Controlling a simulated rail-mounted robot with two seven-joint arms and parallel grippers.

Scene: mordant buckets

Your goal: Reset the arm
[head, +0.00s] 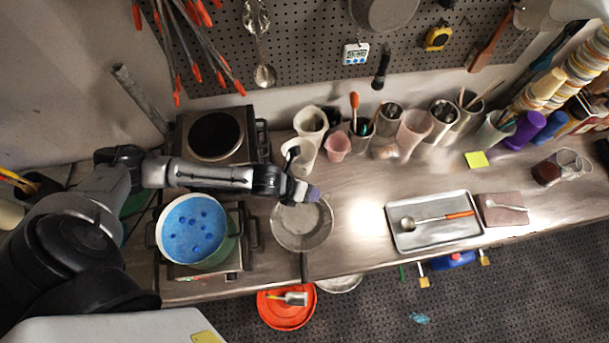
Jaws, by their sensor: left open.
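My left arm comes in from the left and reaches across the counter above the hot plates. My left gripper (308,193) is at its end, over the shallow metal pan (302,234) and close to its far rim. The gripper is open, and I see nothing held in it. My right gripper is not in view.
A pot (194,230) of blue liquid stands on the front hot plate. An empty hot plate (215,135) is behind it. Several cups, including a pink one (337,145), line the back. A metal tray (435,243) with a ladle (432,219) lies right.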

